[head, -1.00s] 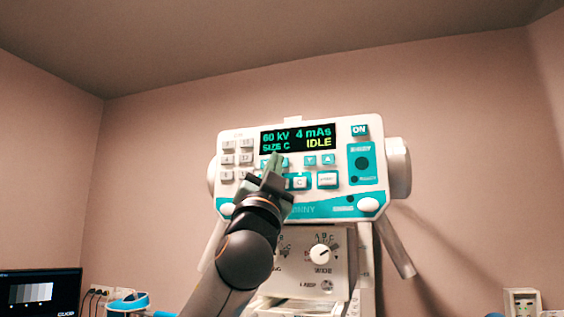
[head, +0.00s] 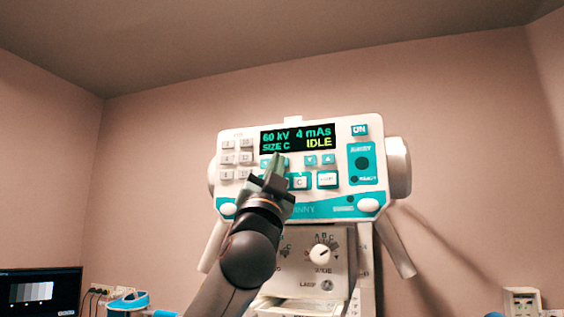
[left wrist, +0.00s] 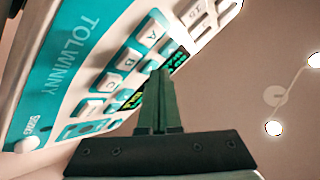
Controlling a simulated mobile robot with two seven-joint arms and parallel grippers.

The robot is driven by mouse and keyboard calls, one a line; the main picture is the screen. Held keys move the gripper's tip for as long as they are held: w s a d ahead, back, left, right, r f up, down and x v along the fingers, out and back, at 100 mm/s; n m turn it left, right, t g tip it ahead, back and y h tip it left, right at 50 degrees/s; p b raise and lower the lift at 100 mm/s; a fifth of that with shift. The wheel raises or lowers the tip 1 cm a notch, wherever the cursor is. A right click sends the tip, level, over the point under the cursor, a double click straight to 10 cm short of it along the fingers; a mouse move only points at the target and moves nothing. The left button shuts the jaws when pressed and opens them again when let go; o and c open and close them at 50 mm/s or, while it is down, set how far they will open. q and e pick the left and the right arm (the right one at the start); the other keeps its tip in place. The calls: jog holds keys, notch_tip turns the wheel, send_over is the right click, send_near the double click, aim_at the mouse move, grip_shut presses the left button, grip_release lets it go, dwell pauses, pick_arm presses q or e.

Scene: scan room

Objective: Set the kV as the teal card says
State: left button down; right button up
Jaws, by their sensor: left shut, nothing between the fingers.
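The X-ray unit's control panel (head: 230,186) is white and teal. Its display (head: 298,138) reads 60 kV, 4 mAs, SIZE C and IDLE. My left gripper (head: 276,156) is shut and empty, its fingertips just below the display, over the small teal buttons there. It hides part of the button rows; I cannot tell whether it touches a button. In the left wrist view the shut fingers (left wrist: 158,78) reach toward the panel (left wrist: 75,45), near the display and the A button (left wrist: 154,34). The teal card and my right gripper are not in view.
Small teal arrow buttons (head: 319,160) sit under the mAs reading. Grey keys (head: 237,159) stand left of the display. Below the panel is a lower box with a dial (head: 321,253). A monitor (head: 38,292) is at the lower left. The wall around the panel is clear.

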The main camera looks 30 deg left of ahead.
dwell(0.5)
pick_arm(q)
jog(key=shift+s+d+b, duration=0.15)
jog(key=shift+s+b, duration=0.15)
jog(key=shift+s, duration=0.4)
jog(key=shift+s+d+b, duration=0.2)
jog(key=shift+s+b, duration=0.05)
jog(key=shift+s, duration=0.55)
jog(key=shift+s+d+b, duration=0.2)
jog(key=shift+s+b, duration=0.1)
jog(key=shift+s, duration=0.5)
jog(key=shift+s+d+b, duration=0.2)
jog(key=shift+s+b, duration=0.05)
jog(key=shift+s, duration=0.55)
dwell(0.6)
